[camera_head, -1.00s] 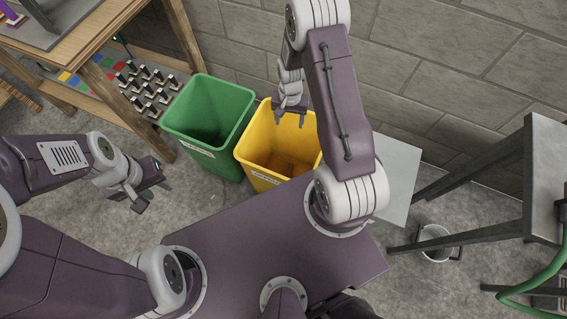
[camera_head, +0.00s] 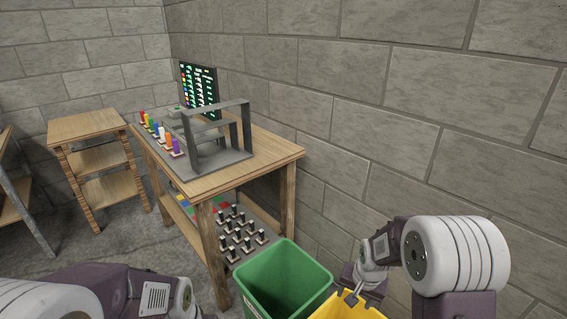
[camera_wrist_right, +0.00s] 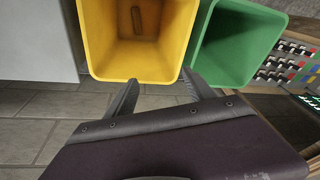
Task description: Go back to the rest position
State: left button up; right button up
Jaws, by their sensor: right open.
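My right gripper (camera_head: 352,294) hangs over the yellow bin (camera_head: 347,311) at the bottom of the head view. In the right wrist view my right gripper (camera_wrist_right: 163,90) has its two fingers apart with nothing between them. The yellow bin (camera_wrist_right: 135,62) lies beyond the fingers there, with a small brown piece (camera_wrist_right: 146,18) at its bottom. My left arm shows at the lower left of the head view, but its gripper is outside the picture.
A green bin (camera_head: 283,277) stands beside the yellow one. A wooden bench (camera_head: 207,187) behind it carries a grey frame (camera_head: 217,135) and several coloured pegs; its lower shelf holds several dark-and-silver pieces. A smaller wooden stand (camera_head: 85,127) is at left. A block wall (camera_head: 430,120) rises close on the right.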

jog(key=s+a+r+n+g, duration=0.1)
jog(key=s+r+n, duration=0.1)
jog(key=s, duration=0.5)
jog(key=s+a+r+n, duration=0.2)
jog(key=s, duration=0.4)
notch_tip(320, 180, up, 14)
jog(key=s+n+p, duration=0.1)
jog(key=p, duration=1.3)
jog(key=shift+s+p, duration=0.15)
jog(key=shift+p, duration=0.2)
